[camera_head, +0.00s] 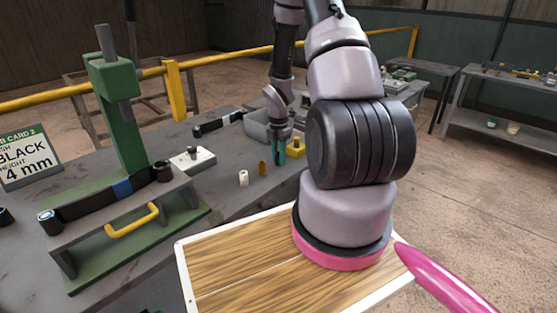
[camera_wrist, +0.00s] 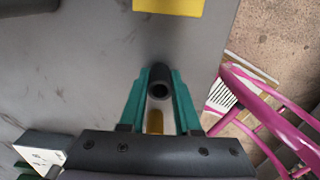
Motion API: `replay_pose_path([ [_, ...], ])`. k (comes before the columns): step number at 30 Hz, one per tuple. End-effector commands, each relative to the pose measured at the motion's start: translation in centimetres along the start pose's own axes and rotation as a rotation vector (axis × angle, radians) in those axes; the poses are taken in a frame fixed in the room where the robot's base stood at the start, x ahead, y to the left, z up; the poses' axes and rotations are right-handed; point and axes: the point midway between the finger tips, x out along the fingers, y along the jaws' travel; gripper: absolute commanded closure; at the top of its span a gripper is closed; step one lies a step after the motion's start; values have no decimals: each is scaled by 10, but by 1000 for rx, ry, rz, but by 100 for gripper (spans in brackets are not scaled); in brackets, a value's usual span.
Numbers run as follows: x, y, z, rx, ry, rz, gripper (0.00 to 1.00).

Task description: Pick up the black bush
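The black bush (camera_wrist: 160,82) is a dark hollow cylinder, with its round open end facing the wrist camera. My gripper (camera_wrist: 161,80) has teal fingers, one on each side of the bush near the tips. The gaps between fingers and bush are too small to tell whether they touch. In the head view my gripper (camera_head: 279,153) points down low over the grey bench, and the bush between its fingers is not clear. A brass-coloured bush (camera_head: 262,168) and a white bush (camera_head: 243,178) stand on the bench nearby, left of the gripper.
A yellow block (camera_head: 296,148) is just beyond my gripper. A white block with a dark peg (camera_head: 192,160) stands left. A green press (camera_head: 120,120) and a fixture with a yellow handle (camera_head: 132,220) fill the bench's left side. A card (camera_head: 25,160) reads black, 4 mm.

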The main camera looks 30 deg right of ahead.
Motion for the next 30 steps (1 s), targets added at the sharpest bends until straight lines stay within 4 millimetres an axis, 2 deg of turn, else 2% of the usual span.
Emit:
replay_pose_path([
  [11, -4, 0, 0, 0, 0, 1, 100],
  [14, -16, 1, 1, 1, -1, 4, 100],
  [24, -82, 1, 1, 2, -2, 4, 100],
  [30, -107, 1, 1, 16, -5, 0, 100],
])
